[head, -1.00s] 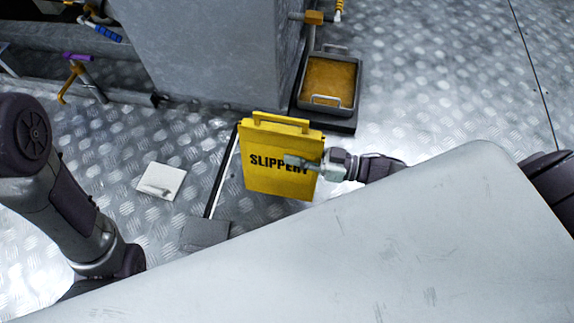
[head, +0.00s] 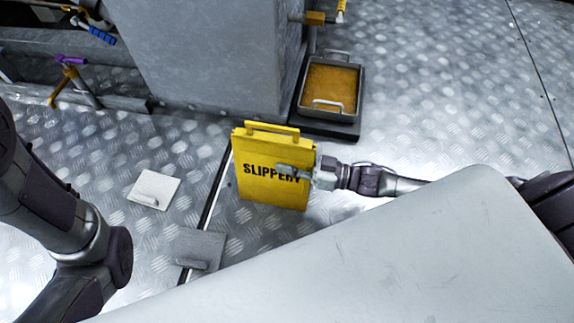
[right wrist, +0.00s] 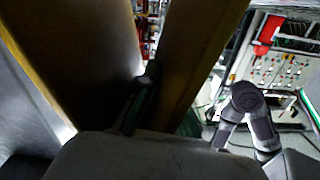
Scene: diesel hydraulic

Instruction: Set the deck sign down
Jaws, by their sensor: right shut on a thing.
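The yellow deck sign (head: 268,187), lettered SLIPPERY and with a handle on top, stands upright over the metal floor in the head view. My right gripper (head: 296,172) comes in from the right and is shut on its right side, covering the last letters. In the right wrist view, two dark panels of the sign (right wrist: 200,60) spread apart, with a finger between them. I cannot tell whether the sign's lower edge touches the floor. My left arm is at the left, but its gripper is out of view.
A dark tray of orange-brown stuff (head: 332,88) sits behind the sign, beside a big grey housing (head: 215,55). A white square plate (head: 154,189) and a grey plate (head: 199,250) lie to the left. The floor at the right is clear.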

